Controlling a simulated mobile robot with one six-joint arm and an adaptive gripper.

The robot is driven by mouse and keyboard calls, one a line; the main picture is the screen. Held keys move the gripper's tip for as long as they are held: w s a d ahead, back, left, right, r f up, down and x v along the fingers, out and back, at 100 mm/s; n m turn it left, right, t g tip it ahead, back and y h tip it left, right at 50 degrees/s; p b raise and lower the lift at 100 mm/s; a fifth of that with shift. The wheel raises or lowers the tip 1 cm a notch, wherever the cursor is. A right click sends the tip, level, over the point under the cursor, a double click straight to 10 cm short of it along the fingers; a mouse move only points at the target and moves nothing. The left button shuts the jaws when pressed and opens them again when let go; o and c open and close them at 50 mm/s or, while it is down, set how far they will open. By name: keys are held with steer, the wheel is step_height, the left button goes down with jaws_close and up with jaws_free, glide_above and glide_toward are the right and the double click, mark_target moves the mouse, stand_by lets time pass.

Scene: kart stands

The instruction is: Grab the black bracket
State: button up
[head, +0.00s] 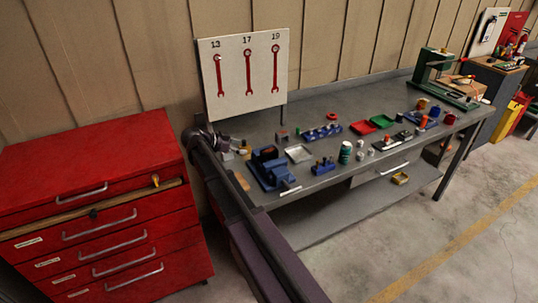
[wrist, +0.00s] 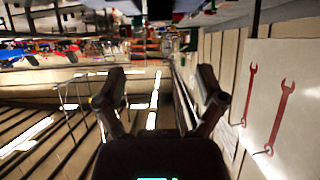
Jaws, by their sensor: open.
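My gripper (wrist: 160,92) is open in the wrist view, with its two dark fingers spread and nothing between them. In the head view my arm reaches up to the left end of the grey workbench (head: 335,108), just below the tool board. I cannot pick out the black bracket with certainty. Several small dark parts lie among coloured items at the right-middle of the bench, too small to tell apart.
A white board (head: 243,75) with red wrenches stands behind the bench's left end; it is close at the right in the wrist view (wrist: 280,100). A blue vise (head: 270,168) is at the front left. Red and green trays (head: 382,121) lie further right. A red cabinet (head: 90,180) stands left.

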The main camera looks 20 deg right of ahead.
mark_target(266, 151)
steer(key=b+x, duration=0.4)
steer(key=x, duration=0.3)
steer(key=shift+d+f, duration=0.25)
steer(key=shift+d, duration=0.05)
steer(key=shift+d+f, duration=0.15)
steer(key=shift+d, duration=0.25)
steer(key=shift+d, duration=0.1)
steer(key=shift+b+x, duration=1.25)
steer(key=shift+x, duration=1.25)
steer(key=shift+w, duration=0.1)
jaws_close()
